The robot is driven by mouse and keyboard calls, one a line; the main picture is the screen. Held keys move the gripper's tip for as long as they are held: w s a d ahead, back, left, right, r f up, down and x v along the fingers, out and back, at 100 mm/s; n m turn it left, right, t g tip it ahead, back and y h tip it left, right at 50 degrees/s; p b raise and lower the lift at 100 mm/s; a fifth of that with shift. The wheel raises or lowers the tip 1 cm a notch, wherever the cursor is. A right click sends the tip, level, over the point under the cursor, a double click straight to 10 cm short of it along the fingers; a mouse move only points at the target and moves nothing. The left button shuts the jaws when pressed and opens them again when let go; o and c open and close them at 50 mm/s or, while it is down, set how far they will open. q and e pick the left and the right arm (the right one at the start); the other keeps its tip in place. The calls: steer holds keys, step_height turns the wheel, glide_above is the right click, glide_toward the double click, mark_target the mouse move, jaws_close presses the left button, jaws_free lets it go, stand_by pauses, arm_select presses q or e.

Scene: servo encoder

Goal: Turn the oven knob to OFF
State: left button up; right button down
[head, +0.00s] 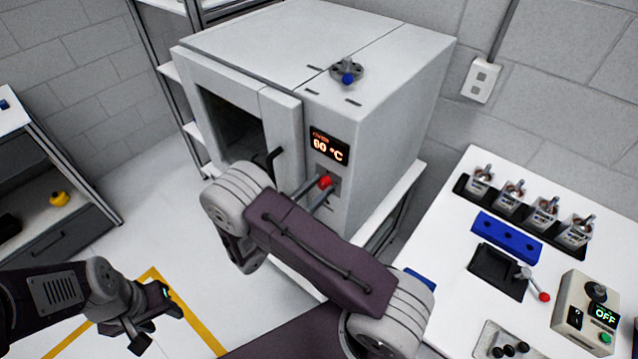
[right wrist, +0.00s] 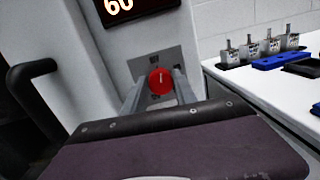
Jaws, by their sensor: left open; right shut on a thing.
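The oven (head: 385,105) is a white cabinet with a dark window and a lit display (head: 329,146) reading 60 °C. Its red knob (head: 325,182) sits on a grey plate below the display. The knob also shows in the right wrist view (right wrist: 160,81), with a pale pointer mark that looks close to upright. My right gripper (head: 319,188) has its two fingers on either side of the knob and is shut on it; the fingers also show in the right wrist view (right wrist: 159,92). My left gripper (head: 150,318) is open and empty, low over the floor at the left.
A black door handle (head: 270,160) is left of the knob. A white table (head: 450,215) at the right holds several metal servos (head: 515,194), a blue block (head: 506,237), a black fixture (head: 497,270) and a control box (head: 587,312) reading OFF. A valve with a blue knob (head: 347,77) tops the oven.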

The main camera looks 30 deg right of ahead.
steer(key=shift+f+n+p, duration=0.1)
steer(key=shift+n+p, duration=0.45)
steer(key=shift+n, duration=0.85)
steer(key=shift+n+t, duration=0.3)
steer(key=c, duration=1)
jaws_free()
steer(key=r+b+v, duration=0.1)
steer(key=b+v, duration=0.1)
steer(key=v, duration=0.7)
steer(key=shift+f, duration=0.45)
